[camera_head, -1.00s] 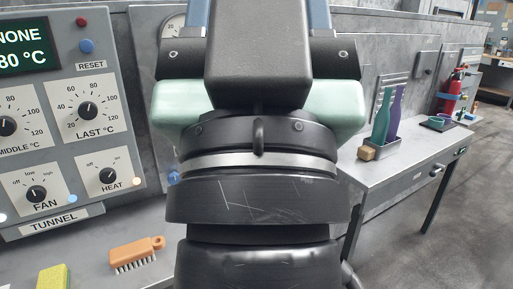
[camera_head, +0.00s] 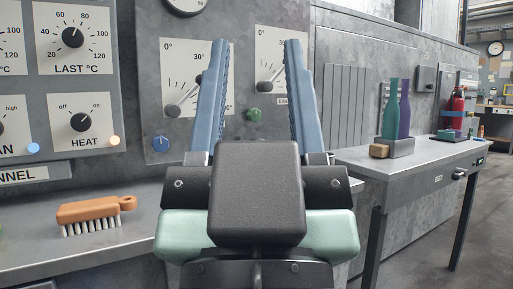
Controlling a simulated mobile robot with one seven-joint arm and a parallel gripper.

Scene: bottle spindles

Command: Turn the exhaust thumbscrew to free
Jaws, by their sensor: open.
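A grey wall panel in front of me carries two white dials, each with a pointer and a lever-like arm: a left dial (camera_head: 183,68) and a right dial (camera_head: 270,58). A blue thumbscrew (camera_head: 160,144) sits below the left dial, and a green thumbscrew (camera_head: 253,114) sits below the right one. The green thumbscrew shows between the fingers; I see no contact.
A control panel (camera_head: 100,112) with LAST and HEAT knobs stands left. An orange brush (camera_head: 96,214) lies on the grey bench (camera_head: 50,258). Floor is open far right.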

